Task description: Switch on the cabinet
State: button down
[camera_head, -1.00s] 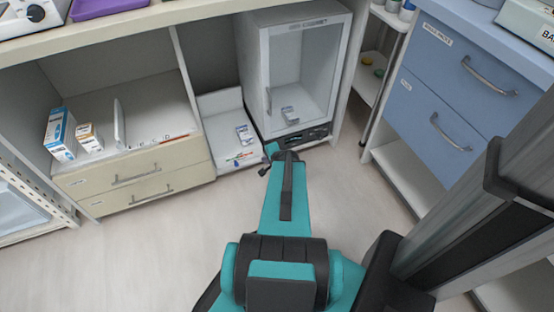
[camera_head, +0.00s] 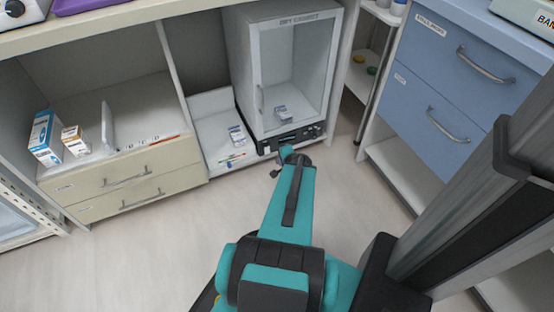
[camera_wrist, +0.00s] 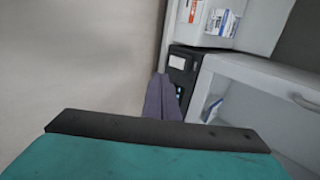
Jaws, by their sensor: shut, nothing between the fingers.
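The cabinet (camera_head: 288,60) is a pale grey unit with a glass door and a label along its top, standing on the lower level under the counter. A dark control panel (camera_head: 313,131) runs along its base. In the wrist view the panel (camera_wrist: 183,62) shows a white patch and small lit marks. My gripper (camera_wrist: 160,76) is shut and empty, its fingers just beside the panel's near edge. I cannot tell whether they touch it. In the head view my wrist hides the fingertips and covers part of the panel's front.
Cream drawers (camera_head: 122,188) stand left of the cabinet, with medicine boxes (camera_head: 45,138) on the shelf above. Small packets lie on a white shelf (camera_head: 213,130) beside the cabinet. Blue drawers (camera_head: 437,115) stand at the right. The floor (camera_head: 160,235) in front is clear.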

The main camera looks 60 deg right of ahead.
aim_at(267, 151)
jog(key=w+d+r+b+x, duration=0.1)
jog(key=b+x, duration=0.5)
jog(key=x, duration=0.7)
jog(key=shift+w+r, duration=0.2)
jog(key=shift+r, duration=0.25)
jog(key=shift+d, duration=0.1)
jog(key=shift+w+d+f, duration=0.2)
jog(key=shift+w+f, duration=0.05)
jog(key=shift+f, duration=0.2)
dwell(0.4)
